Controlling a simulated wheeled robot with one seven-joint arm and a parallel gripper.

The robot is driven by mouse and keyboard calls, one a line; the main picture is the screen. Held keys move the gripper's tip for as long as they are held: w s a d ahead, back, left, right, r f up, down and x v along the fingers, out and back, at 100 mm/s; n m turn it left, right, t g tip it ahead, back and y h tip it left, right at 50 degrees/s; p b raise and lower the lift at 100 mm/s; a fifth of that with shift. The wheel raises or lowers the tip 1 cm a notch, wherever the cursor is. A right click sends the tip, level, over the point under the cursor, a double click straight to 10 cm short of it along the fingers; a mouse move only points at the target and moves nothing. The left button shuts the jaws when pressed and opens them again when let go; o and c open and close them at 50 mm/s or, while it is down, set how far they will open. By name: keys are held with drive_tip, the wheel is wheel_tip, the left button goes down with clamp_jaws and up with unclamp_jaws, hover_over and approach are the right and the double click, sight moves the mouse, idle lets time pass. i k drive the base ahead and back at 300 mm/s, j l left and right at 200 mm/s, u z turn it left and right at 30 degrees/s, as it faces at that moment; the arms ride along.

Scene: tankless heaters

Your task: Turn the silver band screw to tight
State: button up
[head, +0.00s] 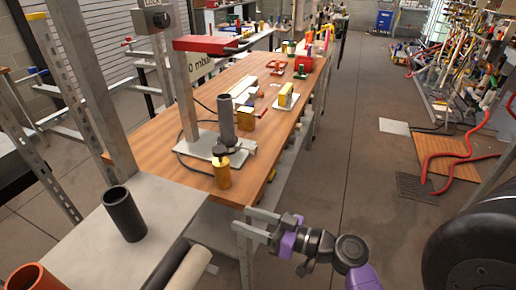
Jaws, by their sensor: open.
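My gripper (244,220) is at the lower middle, on a purple and dark arm. Its two grey fingers are open and empty. They point left, near the front end of the wooden bench. A grey upright pipe (226,120) stands on a metal plate (196,146) at the near part of the bench, beyond and left of my gripper. Small silver fittings (247,147) are at its foot, right of a dark base. I cannot make out for sure which part is the silver band screw; it is too small or hidden.
A brass cylinder (222,172) stands at the near edge of the wooden bench (257,170). A black pipe (124,214) stands on the grey table at left. A tall metal post (182,95) rises behind the plate. The floor (345,150) right of the bench is open.

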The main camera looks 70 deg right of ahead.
sight(253, 149)
drive_tip(key=l, duration=1.25)
